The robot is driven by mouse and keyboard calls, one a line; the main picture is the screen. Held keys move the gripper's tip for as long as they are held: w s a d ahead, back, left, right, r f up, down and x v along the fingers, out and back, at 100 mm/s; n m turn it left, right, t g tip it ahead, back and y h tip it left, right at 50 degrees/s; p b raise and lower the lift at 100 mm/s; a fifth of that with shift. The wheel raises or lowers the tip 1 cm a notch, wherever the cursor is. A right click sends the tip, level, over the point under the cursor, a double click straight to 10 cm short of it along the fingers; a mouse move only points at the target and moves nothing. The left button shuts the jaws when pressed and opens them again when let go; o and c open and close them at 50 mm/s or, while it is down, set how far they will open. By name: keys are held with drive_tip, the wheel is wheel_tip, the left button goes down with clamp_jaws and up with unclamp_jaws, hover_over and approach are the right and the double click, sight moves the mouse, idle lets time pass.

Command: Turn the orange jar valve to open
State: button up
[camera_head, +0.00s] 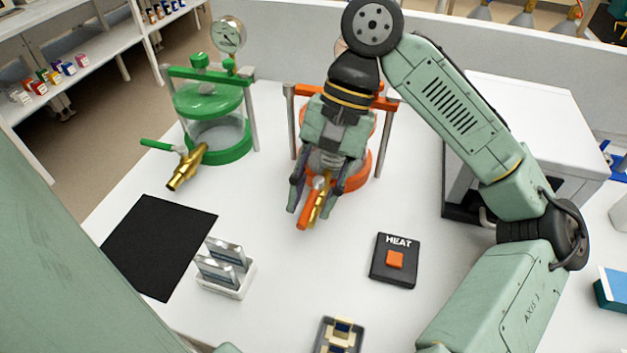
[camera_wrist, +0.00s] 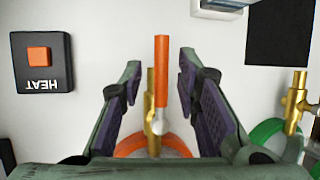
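The orange jar (camera_head: 356,172) stands at the back middle of the table, largely hidden behind my arm. Its valve has a brass spout (camera_wrist: 150,92) and an orange lever handle (camera_wrist: 161,68). The lever lies nearly in line with the spout, pointing away from the jar. It also shows in the head view (camera_head: 304,218). My gripper (camera_wrist: 160,75) is open and points down over the valve. One finger is on each side of the lever, with a visible gap on both sides. The orange jar's base (camera_wrist: 178,146) shows partly in the wrist view.
A green jar (camera_head: 216,125) with its own brass valve (camera_head: 187,167) and crosswise green lever stands at left. A HEAT button box (camera_head: 393,261), a black mat (camera_head: 158,245) and a white rack (camera_head: 226,273) lie in front. A white cabinet (camera_head: 530,110) stands at right.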

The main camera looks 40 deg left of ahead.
drive_tip(key=shift+r, duration=0.1)
drive_tip(key=v, duration=1.1)
drive_tip(key=shift+w+r, duration=0.2)
drive_tip(key=shift+r, duration=0.15)
idle(0.5)
